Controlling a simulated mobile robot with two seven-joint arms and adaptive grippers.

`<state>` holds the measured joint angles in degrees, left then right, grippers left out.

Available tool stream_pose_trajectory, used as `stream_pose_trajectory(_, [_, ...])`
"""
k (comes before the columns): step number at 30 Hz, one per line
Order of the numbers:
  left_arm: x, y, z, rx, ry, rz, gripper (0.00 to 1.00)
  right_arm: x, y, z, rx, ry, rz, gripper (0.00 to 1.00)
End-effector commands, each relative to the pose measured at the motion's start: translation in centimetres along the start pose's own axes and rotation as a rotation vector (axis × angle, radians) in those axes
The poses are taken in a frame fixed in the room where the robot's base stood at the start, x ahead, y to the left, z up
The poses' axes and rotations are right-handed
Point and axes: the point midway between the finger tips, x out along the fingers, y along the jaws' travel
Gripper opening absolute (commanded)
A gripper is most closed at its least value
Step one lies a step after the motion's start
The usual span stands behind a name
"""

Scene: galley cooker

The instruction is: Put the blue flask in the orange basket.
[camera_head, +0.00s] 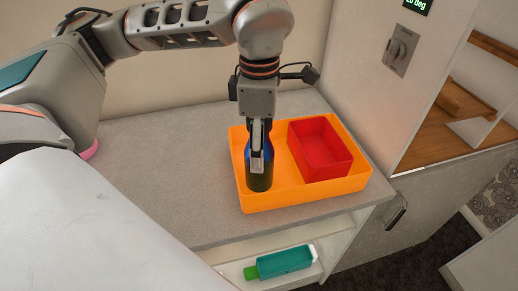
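The orange basket (305,199) stands on the grey counter near its right end. The blue flask (261,179), dark blue with a dark greenish lower part, is upright inside the left part of the basket. My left gripper (257,160) points straight down from above, with its fingers against the flask's upper part, and looks shut on it. The fingers hide part of the flask's neck. I cannot tell whether the flask's base touches the basket floor. My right gripper is not in view.
A red open box (320,149) fills the right part of the basket. The counter (175,160) left of the basket is clear. A teal and green object (284,263) lies on the shelf below. A tall white cabinet with a knob (399,50) stands at right.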

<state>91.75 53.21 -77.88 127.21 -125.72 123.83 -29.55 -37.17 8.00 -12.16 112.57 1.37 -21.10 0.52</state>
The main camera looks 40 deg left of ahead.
Motion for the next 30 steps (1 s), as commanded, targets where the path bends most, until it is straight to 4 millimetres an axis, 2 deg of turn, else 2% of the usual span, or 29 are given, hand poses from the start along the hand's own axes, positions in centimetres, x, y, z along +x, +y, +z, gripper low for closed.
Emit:
stream_pose_trajectory(3, [-2.7,0.1,0.1,-0.002,-0.004,0.006,0.61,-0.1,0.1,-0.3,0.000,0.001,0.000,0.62])
stream_pose_trajectory(9, [-6.8,0.1,0.1,-0.001,-0.003,0.004,0.61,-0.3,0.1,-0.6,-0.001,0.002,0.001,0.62])
stream_pose_trajectory(15, [-9.4,0.0,0.0,0.000,-0.002,0.002,0.61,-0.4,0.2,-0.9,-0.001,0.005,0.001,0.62])
stream_pose_trajectory(21, [-10.2,0.0,0.0,-0.001,0.000,0.000,0.61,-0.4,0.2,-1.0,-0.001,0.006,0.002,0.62])
stream_pose_trajectory(30, [-10.2,0.0,0.0,0.000,0.000,0.000,0.61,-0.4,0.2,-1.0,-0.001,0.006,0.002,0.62])
